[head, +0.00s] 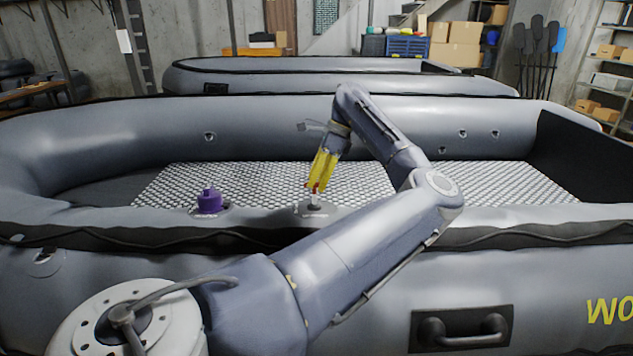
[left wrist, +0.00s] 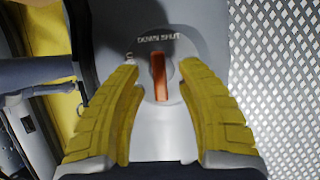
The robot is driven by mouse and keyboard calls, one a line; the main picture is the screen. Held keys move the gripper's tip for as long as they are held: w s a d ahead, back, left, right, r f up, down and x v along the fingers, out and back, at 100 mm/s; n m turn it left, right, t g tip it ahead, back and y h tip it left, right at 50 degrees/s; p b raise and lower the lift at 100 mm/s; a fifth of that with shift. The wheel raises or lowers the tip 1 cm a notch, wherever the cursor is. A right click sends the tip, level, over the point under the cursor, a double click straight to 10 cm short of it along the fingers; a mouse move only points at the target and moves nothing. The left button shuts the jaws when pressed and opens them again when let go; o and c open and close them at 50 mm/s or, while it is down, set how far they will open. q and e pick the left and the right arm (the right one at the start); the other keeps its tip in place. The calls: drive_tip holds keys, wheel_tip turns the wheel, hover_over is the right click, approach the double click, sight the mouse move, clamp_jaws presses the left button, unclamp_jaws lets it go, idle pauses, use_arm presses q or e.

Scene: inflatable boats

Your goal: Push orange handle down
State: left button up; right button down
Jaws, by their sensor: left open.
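The orange handle (left wrist: 159,77) shows in the left wrist view as a narrow upright bar on a round grey fitting, below printed lettering that seems to end in "SHUT". My left gripper (left wrist: 160,75) is open, with one yellow finger on each side of the handle and gaps between fingers and handle. In the head view my left gripper (head: 314,187) points down at the fitting (head: 315,209) on the near tube of the grey boat (head: 250,215). The handle is small and mostly hidden by the fingers there. My right gripper is not in view.
A purple valve cap (head: 209,201) sits on the same tube to the left. A checkered floor (head: 480,180) lies inside the boat. A second boat (head: 300,80) stands behind. A black carry handle (head: 461,328) is on the near side.

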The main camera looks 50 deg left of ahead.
sight(316, 195)
use_arm(q)
clamp_jaws()
idle(0.5)
drive_tip(key=shift+s+d+f, duration=0.15)
drive_tip(key=shift+f, duration=0.65)
drive_tip(key=shift+s+d+f, duration=0.1)
drive_tip(key=shift+f, duration=0.65)
unclamp_jaws()
drive_tip(key=shift+w+r, duration=0.1)
